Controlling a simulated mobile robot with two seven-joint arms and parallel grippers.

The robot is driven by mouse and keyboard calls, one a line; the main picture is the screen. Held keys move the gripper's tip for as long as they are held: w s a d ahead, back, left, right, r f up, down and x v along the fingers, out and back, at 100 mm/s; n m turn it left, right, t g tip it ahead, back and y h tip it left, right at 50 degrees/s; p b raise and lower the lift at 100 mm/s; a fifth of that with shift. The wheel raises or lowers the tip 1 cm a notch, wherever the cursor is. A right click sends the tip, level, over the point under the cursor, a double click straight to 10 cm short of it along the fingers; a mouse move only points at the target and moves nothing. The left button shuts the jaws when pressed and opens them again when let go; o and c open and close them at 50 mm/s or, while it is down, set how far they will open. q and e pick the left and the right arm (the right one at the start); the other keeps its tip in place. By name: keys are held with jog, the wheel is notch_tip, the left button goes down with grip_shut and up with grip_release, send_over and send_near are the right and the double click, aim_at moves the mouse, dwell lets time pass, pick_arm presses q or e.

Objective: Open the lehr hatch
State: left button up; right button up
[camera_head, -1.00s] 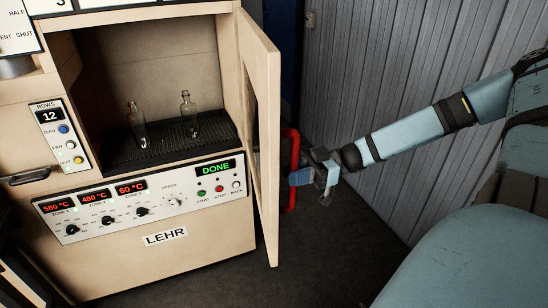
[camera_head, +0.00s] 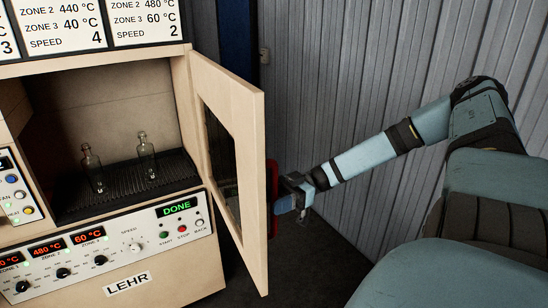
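The lehr (camera_head: 108,253) is a beige cabinet with a dark, open chamber. Its hatch (camera_head: 258,180), a beige framed door with a window, stands swung out from the right side of the opening. A red handle (camera_head: 272,190) shows partly past the hatch's free edge, on its outer side. My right gripper (camera_head: 284,206) is at this handle, with its blue fingertips close against it; the hatch edge and the hand hide whether they are closed around the bar. My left gripper is not in view.
Two clear glass bottles stand on the dark ribbed floor of the chamber, one left (camera_head: 93,168) and one right (camera_head: 147,155). The control panel (camera_head: 120,247) reads DONE. A grey corrugated wall (camera_head: 350,80) stands behind my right arm. Dark floor shows right of the hatch.

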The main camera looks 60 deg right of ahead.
jog(key=b+v, duration=0.1)
jog(key=v, duration=1.3)
jog(key=shift+b, duration=0.4)
jog(key=shift+a, duration=0.1)
